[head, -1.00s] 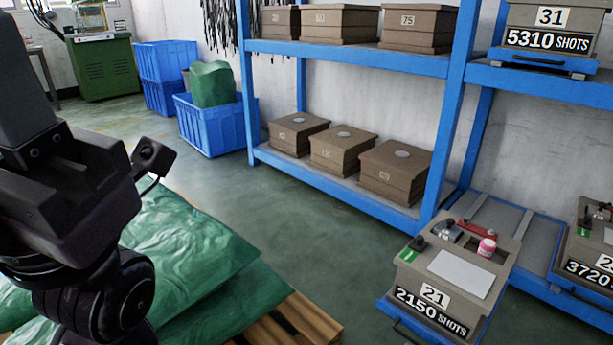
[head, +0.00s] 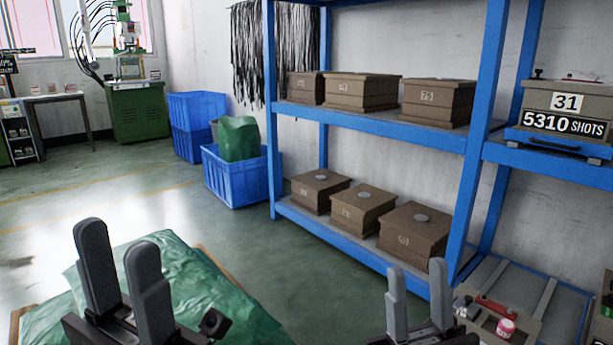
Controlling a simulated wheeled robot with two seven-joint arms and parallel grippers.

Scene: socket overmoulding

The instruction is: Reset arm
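My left gripper (head: 122,268) is at the lower left of the head view, fingers pointing up, with a clear gap between them. It is open and empty, in front of the green sacks. My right gripper (head: 417,303) is at the bottom, right of centre, fingers up and apart.
Green sacks (head: 200,275) lie on a pallet at the lower left. A blue rack (head: 473,150) with several tan boxes stands at the right. Blue crates (head: 238,182) and a green machine (head: 139,110) are at the back. The floor (head: 130,180) at left is clear.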

